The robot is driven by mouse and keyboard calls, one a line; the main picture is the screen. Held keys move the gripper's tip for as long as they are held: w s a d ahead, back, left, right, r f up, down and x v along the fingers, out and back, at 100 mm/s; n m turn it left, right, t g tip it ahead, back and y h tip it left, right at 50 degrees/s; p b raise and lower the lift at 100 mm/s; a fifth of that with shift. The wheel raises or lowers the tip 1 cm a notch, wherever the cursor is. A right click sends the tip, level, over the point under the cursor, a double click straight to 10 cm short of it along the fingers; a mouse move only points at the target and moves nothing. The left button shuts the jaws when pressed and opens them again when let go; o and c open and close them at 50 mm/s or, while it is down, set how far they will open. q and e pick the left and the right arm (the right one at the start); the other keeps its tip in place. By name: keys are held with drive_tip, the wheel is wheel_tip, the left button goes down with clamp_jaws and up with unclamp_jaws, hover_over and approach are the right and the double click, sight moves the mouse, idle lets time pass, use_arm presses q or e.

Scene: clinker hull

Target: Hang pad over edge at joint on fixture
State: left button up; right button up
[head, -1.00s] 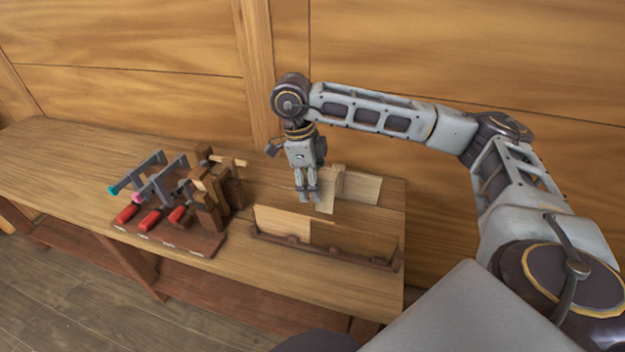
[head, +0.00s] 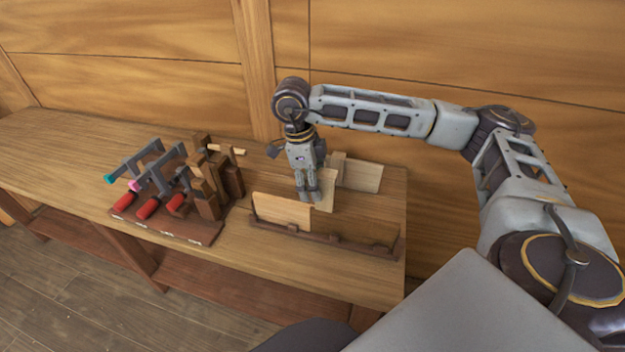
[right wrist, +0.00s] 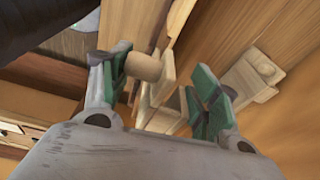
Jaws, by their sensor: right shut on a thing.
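The pale wooden pad (head: 326,190) stands on the bench under my right gripper. My right gripper (head: 309,194) points down and is shut on the pad. In the right wrist view my gripper's green-faced fingers (right wrist: 163,92) sit either side of pale wood with a round peg (right wrist: 145,66); the exact grip is partly hidden. The fixture (head: 325,239) is a long, low dark holder in front of the gripper. A pale plank (head: 282,211) and a browner plank (head: 355,230) stand in it and meet near its middle. My left gripper is not in view.
A rack (head: 180,228) with red-handled clamps and dark wooden clamps stands left of the fixture. Another pale board (head: 361,176) with a small block lies behind the gripper, near the wall. The bench (head: 75,160) is clear at far left.

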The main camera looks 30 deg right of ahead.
use_arm(q)
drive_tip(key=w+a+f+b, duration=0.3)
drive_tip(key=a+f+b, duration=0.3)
drive_tip(key=b, duration=0.1)
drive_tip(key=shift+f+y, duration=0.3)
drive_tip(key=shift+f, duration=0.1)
use_arm(e)
wheel_tip(320, 180, down, 12)
idle(1.0)
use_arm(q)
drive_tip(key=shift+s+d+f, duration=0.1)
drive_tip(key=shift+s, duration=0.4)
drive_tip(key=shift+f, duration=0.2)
use_arm(e)
drive_tip(key=shift+f, duration=0.15)
use_arm(q)
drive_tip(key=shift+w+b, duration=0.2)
drive_tip(key=shift+b, duration=0.1)
